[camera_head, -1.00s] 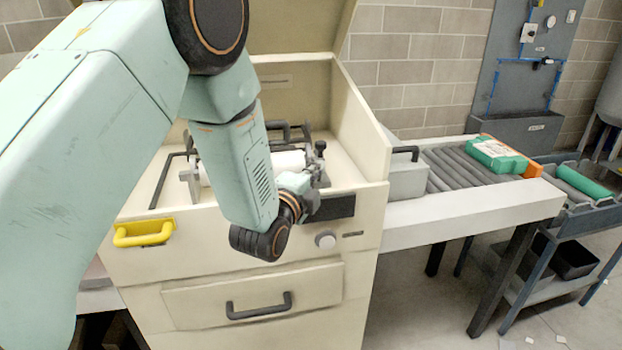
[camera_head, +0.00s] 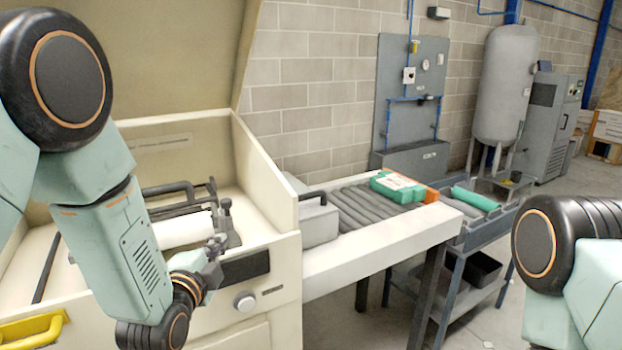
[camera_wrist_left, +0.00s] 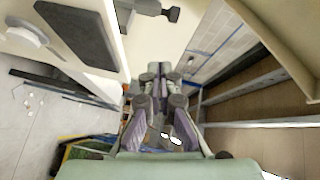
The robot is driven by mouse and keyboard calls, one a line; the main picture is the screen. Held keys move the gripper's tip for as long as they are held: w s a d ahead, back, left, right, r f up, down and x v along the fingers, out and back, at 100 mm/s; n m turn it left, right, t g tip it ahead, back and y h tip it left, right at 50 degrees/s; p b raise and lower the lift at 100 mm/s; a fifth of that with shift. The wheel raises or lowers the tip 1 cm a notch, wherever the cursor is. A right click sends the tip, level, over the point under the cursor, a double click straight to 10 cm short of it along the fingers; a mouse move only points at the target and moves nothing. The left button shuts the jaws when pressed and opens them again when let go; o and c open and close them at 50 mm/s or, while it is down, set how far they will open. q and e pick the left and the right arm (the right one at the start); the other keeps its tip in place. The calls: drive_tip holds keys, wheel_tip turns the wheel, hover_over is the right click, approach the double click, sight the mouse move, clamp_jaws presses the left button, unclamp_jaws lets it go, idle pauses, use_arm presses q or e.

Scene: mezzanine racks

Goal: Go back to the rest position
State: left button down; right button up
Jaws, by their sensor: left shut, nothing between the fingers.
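My left arm comes in from the left in the head view, bent down in front of the open cream machine (camera_head: 283,262). My left gripper (camera_head: 212,262) is at the machine's front edge, near the black panel (camera_head: 245,267), and partly hidden by its own wrist. In the left wrist view its fingers (camera_wrist_left: 160,72) are together with nothing between them. Part of my right arm shows at the right edge of the head view; its gripper is out of view.
The machine's raised lid (camera_head: 185,50) stands behind my left arm. A white roll (camera_head: 185,231) lies inside. A roller table (camera_head: 362,262) with a green-and-white package (camera_head: 398,186) adjoins on the right, then a dark cart (camera_head: 490,232). Open floor lies between the cart and my right arm.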

use_arm(q)
drive_tip(key=s+f+n+g+b, duration=0.2)
drive_tip(key=s+f+n+g, duration=0.5)
drive_tip(key=f, duration=0.5)
drive_tip(key=s+f+n+g+b, duration=0.2)
drive_tip(key=s+f+n, duration=0.3)
drive_tip(key=s+f, duration=0.5)
drive_tip(key=s+f+n+g+b, duration=0.2)
drive_tip(key=s+f+g+b, duration=0.1)
drive_tip(key=s+f, duration=0.6)
drive_tip(key=s+f+n+g+b, duration=0.2)
drive_tip(key=s+f+g, duration=0.3)
drive_tip(key=s+f, duration=0.4)
drive_tip(key=s+a+b, duration=0.1)
drive_tip(key=s, duration=0.5)
drive_tip(key=shift+s+f+y+b, duration=0.15)
drive_tip(key=shift+f+y+b, duration=0.15)
drive_tip(key=shift+b, duration=0.05)
